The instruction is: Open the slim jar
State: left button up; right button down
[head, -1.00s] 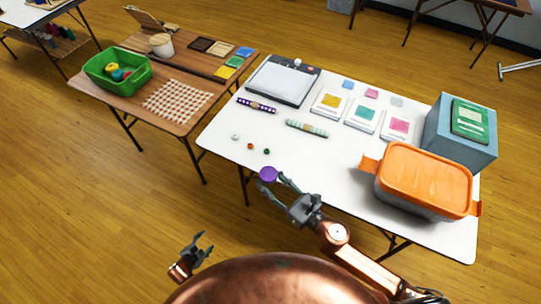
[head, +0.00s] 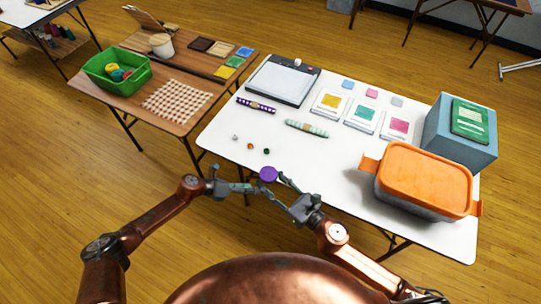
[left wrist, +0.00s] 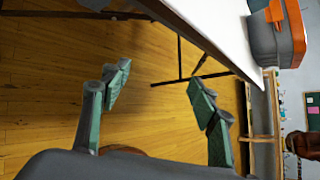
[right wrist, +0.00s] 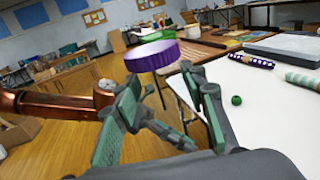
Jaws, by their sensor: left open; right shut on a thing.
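The slim jar shows only as a round purple lid (head: 268,174), just off the front edge of the white table. My right gripper (head: 274,184) is shut on the slim jar at the lid's near side. The lid also shows in the right wrist view (right wrist: 152,56), beyond the fingertips; I cannot make out the jar's body. My left gripper (head: 242,186) is open, close to the left of the lid and a little lower. In the left wrist view its fingers (left wrist: 160,85) are apart with nothing between them; the jar does not show there.
On the white table (head: 320,165) lie small beads (head: 250,146), two patterned sticks (head: 307,128), a grey tablet-like board (head: 283,82) and cards (head: 363,115). An orange-lidded box (head: 425,178) and a blue box (head: 460,140) stand at right. A wooden table (head: 185,110) stands left.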

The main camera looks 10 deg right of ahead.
pick_arm(q)
jog(key=d+r+m+g, duration=0.2)
jog(key=d+r+m, duration=0.3)
jog(key=r, duration=0.6)
jog(key=s+d+r+m+g+h, duration=0.1)
jog(key=d+r+m, duration=0.45)
jog(key=r, duration=0.55)
jog(key=d+r+m+g, duration=0.2)
jog(key=d+r+m, duration=0.35)
jog(key=r, duration=0.45)
notch_tip(320, 180, up, 4)
jog(key=m+t+y, duration=0.3)
jog(key=m+y, duration=1)
jog(key=m, duration=0.7)
send_over(270, 174)
jog(key=shift+d+r, duration=0.1)
jog(key=shift+r, duration=0.1)
jog(key=shift+f, duration=0.3)
notch_tip(270, 174, down, 7)
jog(key=shift+f, duration=0.15)
